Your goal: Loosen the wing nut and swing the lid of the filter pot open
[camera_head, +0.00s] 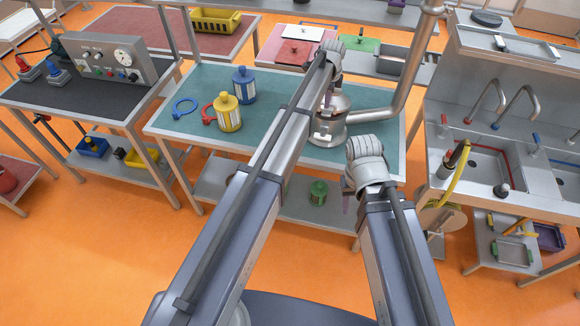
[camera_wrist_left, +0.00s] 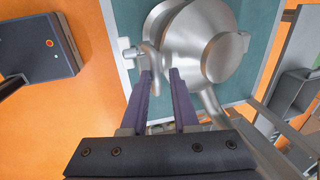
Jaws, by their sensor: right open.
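The filter pot (camera_head: 331,128) is a shiny metal pot on the green-topped table, partly hidden by my left arm. In the left wrist view the pot (camera_wrist_left: 222,60) fills the upper middle, and its lid looks closed. Pale metal fastening parts (camera_wrist_left: 127,53) stick out at its left side; I cannot clearly tell the wing nut among them. My left gripper (camera_wrist_left: 160,73) is over the pot's edge, its purple fingers apart, with the left fingertip close to the fastening; contact is unclear. My right gripper (camera_head: 346,205) is in front of the table, lower than its top, open.
A thick metal pipe (camera_head: 413,75) rises right of the pot. A blue canister (camera_head: 244,85), a yellow canister (camera_head: 228,113) and two rings stand left on the table. A sink unit (camera_head: 495,160) is at right, a control box (camera_head: 110,60) at left.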

